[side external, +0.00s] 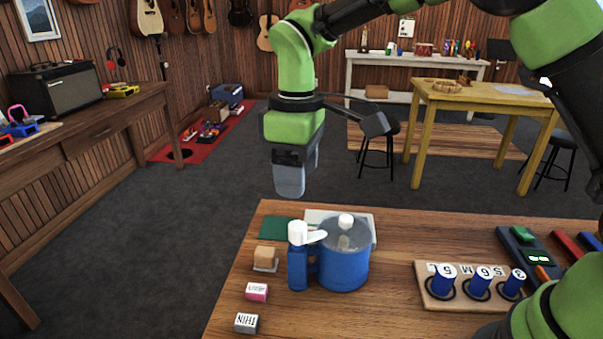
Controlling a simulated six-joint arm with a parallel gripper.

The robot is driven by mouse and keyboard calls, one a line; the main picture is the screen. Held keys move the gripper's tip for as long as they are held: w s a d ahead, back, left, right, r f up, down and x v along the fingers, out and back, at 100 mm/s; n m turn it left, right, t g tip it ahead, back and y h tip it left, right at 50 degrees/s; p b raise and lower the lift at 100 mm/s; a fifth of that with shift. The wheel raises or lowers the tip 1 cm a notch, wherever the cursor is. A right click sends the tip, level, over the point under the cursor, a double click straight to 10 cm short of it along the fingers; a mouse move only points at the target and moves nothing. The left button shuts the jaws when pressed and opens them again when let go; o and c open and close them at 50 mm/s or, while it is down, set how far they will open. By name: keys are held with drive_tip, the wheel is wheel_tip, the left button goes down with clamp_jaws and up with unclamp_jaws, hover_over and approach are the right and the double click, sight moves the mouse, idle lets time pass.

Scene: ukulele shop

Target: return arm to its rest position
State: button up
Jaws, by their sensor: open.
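My gripper (289,182) hangs at the end of my green and black arm, pointing down. It is above and behind the far left edge of the wooden table (400,245), clear of everything on it. It is open, and I see nothing held in it. From this side the fingers overlap, so the gap between them is hidden.
A blue pot (343,262) and a blue bottle with a white top (298,262) stand below my gripper. A wooden rack (434,299) holds blue spools.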

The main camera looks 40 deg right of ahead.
drive_tip(key=s+d+r+m+t+y, duration=0.1)
drive_tip(key=s+d+r+m+t, duration=0.2)
drive_tip(key=r, duration=0.4)
drive_tip(key=s+d+r+m+t, duration=0.1)
drive_tip(key=s+d+m+t, duration=0.1)
drive_tip(key=s, duration=0.6)
drive_tip(key=s+d+r+m+t+y, duration=0.1)
drive_tip(key=s+d+m, duration=0.3)
drive_tip(key=s, duration=0.5)
drive_tip(key=shift+s+r+m+t, duration=0.25)
drive_tip(key=shift+r+m+t, duration=0.3)
drive_tip(key=shift+m, duration=0.65)
drive_tip(key=shift+d, duration=0.1)
drive_tip(key=shift+c, duration=0.4)
